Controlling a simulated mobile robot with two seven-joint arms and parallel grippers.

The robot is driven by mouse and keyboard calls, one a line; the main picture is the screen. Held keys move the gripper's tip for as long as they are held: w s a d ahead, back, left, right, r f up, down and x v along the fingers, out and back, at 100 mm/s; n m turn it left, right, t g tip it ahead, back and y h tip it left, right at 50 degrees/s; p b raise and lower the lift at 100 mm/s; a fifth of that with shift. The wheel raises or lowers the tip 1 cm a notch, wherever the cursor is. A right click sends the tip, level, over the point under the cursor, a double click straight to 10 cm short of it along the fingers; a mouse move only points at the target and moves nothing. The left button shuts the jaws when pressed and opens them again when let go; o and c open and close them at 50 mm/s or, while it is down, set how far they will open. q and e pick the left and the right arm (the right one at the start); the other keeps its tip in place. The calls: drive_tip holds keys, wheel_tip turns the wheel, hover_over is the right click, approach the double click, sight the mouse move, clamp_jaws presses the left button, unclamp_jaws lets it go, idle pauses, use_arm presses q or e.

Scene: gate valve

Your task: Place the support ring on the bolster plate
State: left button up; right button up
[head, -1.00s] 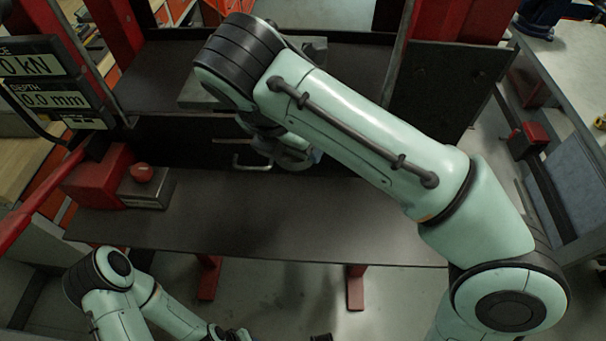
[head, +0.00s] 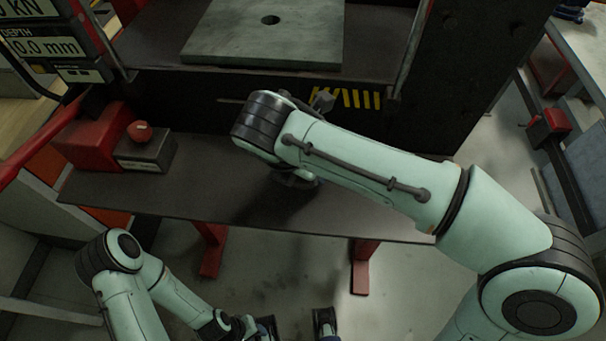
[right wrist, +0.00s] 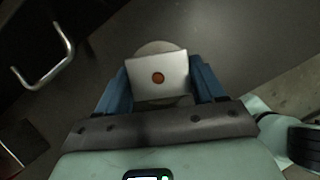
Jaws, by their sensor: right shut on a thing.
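The bolster plate (head: 265,38), a flat grey square with a round centre hole, lies bare on the press bed. My right gripper (right wrist: 160,80) is over the dark front shelf, below the bed. Its blue fingers are shut on a pale grey rectangular block (right wrist: 150,64) with an orange-brown round spot. A round grey shape (right wrist: 158,46) shows partly behind the block. I cannot tell for sure whether it is the support ring. In the head view my right arm hides most of this gripper. My left gripper (head: 296,327) is low at the bottom edge, fingers apart and empty.
The shelf (head: 190,195) is largely clear. A red unit with a red knob (head: 139,131) stands at its left end. A metal handle (right wrist: 50,62) is on the dark front. Press uprights flank the bed. A display (head: 45,45) hangs at the left.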

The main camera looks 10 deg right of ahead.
drive_tip(key=shift+f+b, duration=0.35)
drive_tip(key=shift+f, duration=1.3)
drive_tip(key=shift+f, duration=0.15)
drive_tip(key=o, duration=1.6)
drive_tip(key=shift+c, duration=0.2)
